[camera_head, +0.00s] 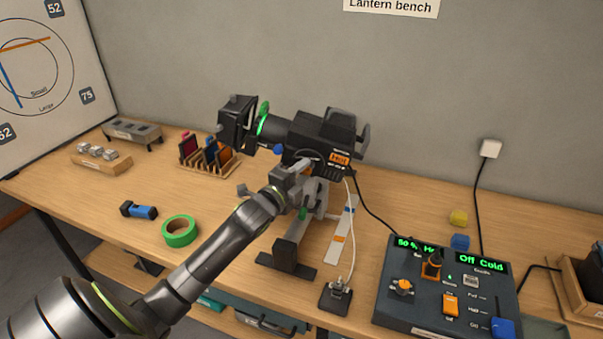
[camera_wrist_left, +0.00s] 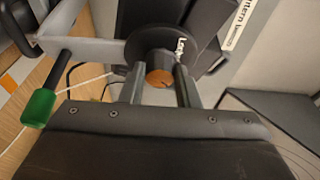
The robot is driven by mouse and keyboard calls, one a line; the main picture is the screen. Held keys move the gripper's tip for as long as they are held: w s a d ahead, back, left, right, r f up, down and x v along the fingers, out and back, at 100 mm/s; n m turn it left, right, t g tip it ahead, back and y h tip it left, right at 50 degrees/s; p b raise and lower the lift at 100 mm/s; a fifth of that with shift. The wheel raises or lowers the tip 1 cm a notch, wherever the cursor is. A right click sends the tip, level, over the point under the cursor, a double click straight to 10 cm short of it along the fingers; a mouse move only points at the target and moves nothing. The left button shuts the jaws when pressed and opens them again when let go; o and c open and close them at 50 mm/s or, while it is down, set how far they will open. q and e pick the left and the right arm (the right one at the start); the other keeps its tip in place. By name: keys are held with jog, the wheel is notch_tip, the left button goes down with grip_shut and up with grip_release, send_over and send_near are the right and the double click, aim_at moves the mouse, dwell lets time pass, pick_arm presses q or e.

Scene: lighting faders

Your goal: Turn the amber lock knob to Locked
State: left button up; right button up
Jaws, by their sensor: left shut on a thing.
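The amber lock knob (camera_wrist_left: 158,77) shows in the left wrist view as a round orange-brown piece in front of a dark disc (camera_wrist_left: 160,45) with partly hidden white lettering. My left gripper (camera_wrist_left: 161,88) has one finger on each side of the knob and is shut on it. Which setting the knob points to cannot be read. In the head view my left gripper (camera_head: 303,168) is at the near side of the black lantern (camera_head: 318,133), under its body, and hides the knob. My right gripper is not in view.
A green-tipped lever (camera_wrist_left: 38,108) stands close to the left of my gripper. A control desk (camera_head: 440,322) with displays, knobs and sliders sits at the right. Green tape (camera_head: 180,243), a blue-black torch (camera_head: 139,211) and a filter rack (camera_head: 207,168) lie to the left. Cables hang beside the lantern.

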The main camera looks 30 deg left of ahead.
pick_arm(q)
jog(key=shift+f, duration=0.1)
jog(key=shift+f+n+t+b, duration=0.2)
jog(key=shift+n+t+b, duration=0.1)
jog(key=shift+n+b, duration=0.5)
jog(key=n+t+y+b, duration=0.1)
jog(key=n+y+b, duration=0.1)
jog(key=n+b, duration=0.3)
jog(key=n+t+y+b, duration=0.1)
jog(key=n+y+b, duration=0.1)
jog(key=n+b, duration=0.3)
jog(key=f+n+y+b, duration=0.1)
jog(key=n+y+b, duration=0.1)
jog(key=n+b, duration=0.4)
jog(key=shift+w+d+t+b, duration=0.1)
jog(key=shift+d+t+b, duration=0.3)
jog(key=shift+b, duration=1.6)
jog(key=shift+r+n+y+b, duration=0.1)
jog(key=shift+n+y+b, duration=0.55)
jog(key=shift+n, duration=0.45)
jog(key=shift+n+g+y+b, duration=0.35)
jog(key=shift+n+b, duration=0.15)
jog(key=shift+n, duration=0.3)
jog(key=shift+r+n+y+b, duration=0.1)
jog(key=shift+n+y+b, duration=0.3)
jog(key=shift+n, duration=0.2)
